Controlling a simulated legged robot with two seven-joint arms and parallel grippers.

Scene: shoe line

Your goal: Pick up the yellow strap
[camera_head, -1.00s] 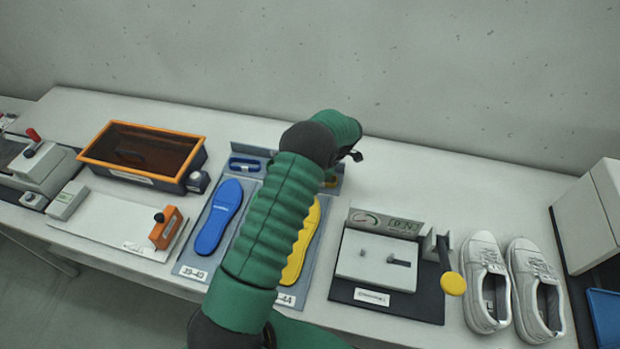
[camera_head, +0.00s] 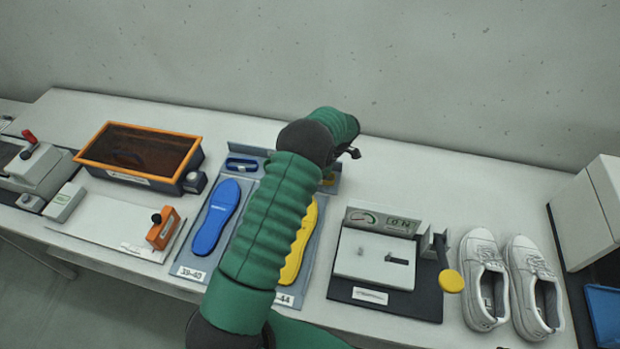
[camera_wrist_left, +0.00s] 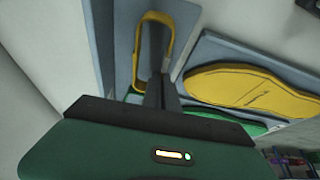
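The yellow strap is a narrow loop in a grey-blue tray; it shows best in the left wrist view (camera_wrist_left: 140,55). In the head view only a bit of yellow (camera_head: 329,181) shows beside my arm. My left gripper (camera_wrist_left: 163,88) is at the strap, its dark fingers close together and overlapping the loop's near right side. I cannot tell whether they grip it. In the head view my left arm's tip hangs above the tray's back end, its fingers mostly hidden. My right gripper is not in view.
A yellow insole (camera_head: 302,245) lies in the same tray, partly behind my arm. A blue insole (camera_head: 216,217) and blue strap (camera_head: 243,164) lie to its left. A gauge fixture (camera_head: 376,262) and white shoes (camera_head: 485,280) stand right. The table behind the fixture is clear.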

